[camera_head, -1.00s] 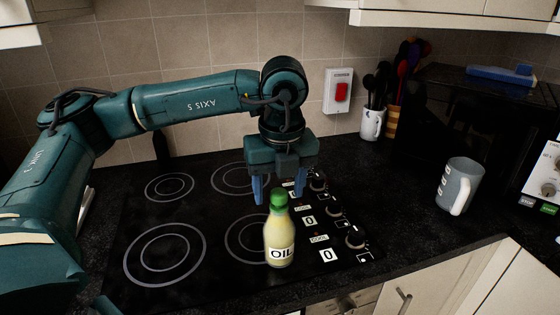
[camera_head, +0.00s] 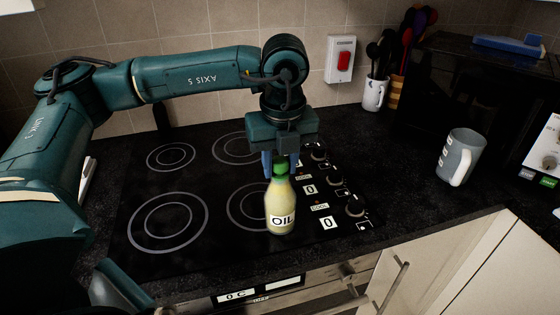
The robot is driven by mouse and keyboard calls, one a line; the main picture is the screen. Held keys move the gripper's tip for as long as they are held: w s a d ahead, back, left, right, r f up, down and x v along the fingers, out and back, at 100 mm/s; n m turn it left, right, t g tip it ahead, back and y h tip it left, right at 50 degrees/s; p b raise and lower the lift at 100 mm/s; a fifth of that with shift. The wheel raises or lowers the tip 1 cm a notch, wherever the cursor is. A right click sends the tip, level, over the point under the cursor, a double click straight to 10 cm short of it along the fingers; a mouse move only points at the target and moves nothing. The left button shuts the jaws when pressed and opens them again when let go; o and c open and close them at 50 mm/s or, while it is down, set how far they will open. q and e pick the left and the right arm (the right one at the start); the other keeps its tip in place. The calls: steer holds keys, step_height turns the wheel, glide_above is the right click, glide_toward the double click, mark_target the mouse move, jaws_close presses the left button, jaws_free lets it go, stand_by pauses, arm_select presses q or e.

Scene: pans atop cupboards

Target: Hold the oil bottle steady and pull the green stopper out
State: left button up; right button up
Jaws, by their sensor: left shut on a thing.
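The oil bottle (camera_head: 281,212) stands upright on the black hob, pale yellow with an "OIL" label. Its green stopper (camera_head: 281,168) is in the neck. My left gripper (camera_head: 281,163) points down from above. Its blue fingers are close together at the stopper's height, one on each side, and it is shut on the stopper. The bottle's top partly hides the fingers, so the exact contact does not show. My right gripper is not in view.
The hob (camera_head: 150,262) has control knobs on its right side. A grey mug (camera_head: 458,160) stands on the counter at right. A utensil pot (camera_head: 374,95) is at the back by a red wall switch (camera_head: 343,61). The counter between hob and mug is clear.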

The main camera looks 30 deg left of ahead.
mark_target(283, 165)
arm_select(q)
steer(key=shift+c, duration=0.8)
steer(key=o, duration=1)
steer(key=r, duration=0.8)
steer(key=s+d+r, duration=0.1)
steer(key=r, duration=0.4)
steer(key=shift+d+b, duration=0.1)
steer(key=shift+b, duration=0.25)
